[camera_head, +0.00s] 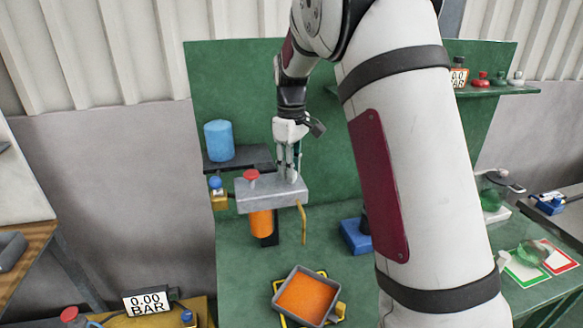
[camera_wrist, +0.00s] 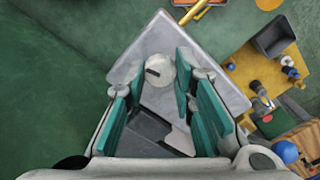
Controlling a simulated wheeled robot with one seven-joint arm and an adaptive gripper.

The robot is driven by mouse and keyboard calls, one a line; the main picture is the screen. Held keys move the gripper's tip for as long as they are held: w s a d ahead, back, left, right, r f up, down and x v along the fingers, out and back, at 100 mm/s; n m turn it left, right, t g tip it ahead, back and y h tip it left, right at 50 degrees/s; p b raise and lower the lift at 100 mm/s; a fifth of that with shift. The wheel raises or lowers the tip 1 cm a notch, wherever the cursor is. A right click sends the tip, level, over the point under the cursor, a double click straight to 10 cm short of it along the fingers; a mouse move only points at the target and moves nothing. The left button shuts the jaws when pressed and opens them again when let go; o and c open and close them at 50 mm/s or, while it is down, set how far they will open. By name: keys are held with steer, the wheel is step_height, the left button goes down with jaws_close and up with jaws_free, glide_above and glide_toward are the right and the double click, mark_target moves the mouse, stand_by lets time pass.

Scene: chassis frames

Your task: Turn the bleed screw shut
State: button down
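The bleed screw (camera_wrist: 158,70) is a pale round head with a dark slot, on top of a light grey block (camera_wrist: 215,90) in the wrist view. The slot lies nearly level, tilted slightly. My gripper (camera_wrist: 161,68) has its teal-padded fingers open, one on each side of the screw head, with a small gap visible on both sides. In the head view the grey block (camera_head: 268,196) carries a red knob at its left, and my gripper (camera_head: 290,172) points down at its right part. There the fingers hide the screw. Whether the fingertips reach the block's surface is unclear.
An orange cylinder (camera_head: 261,224) hangs below the block, with a yellow bent pipe (camera_head: 303,222) at its right. A square tray of orange liquid (camera_head: 305,297) sits lower down. A blue cylinder (camera_head: 219,140) stands behind left.

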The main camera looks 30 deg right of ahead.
steer(key=shift+m, duration=0.5)
steer(key=m+b, duration=0.1)
steer(key=m, duration=0.3)
steer(key=shift+m, duration=0.3)
steer(key=m, duration=0.5)
steer(key=shift+m, duration=0.3)
steer(key=m, duration=1)
steer(key=c, duration=1.3)
jaws_free()
steer(key=shift+c, duration=0.2)
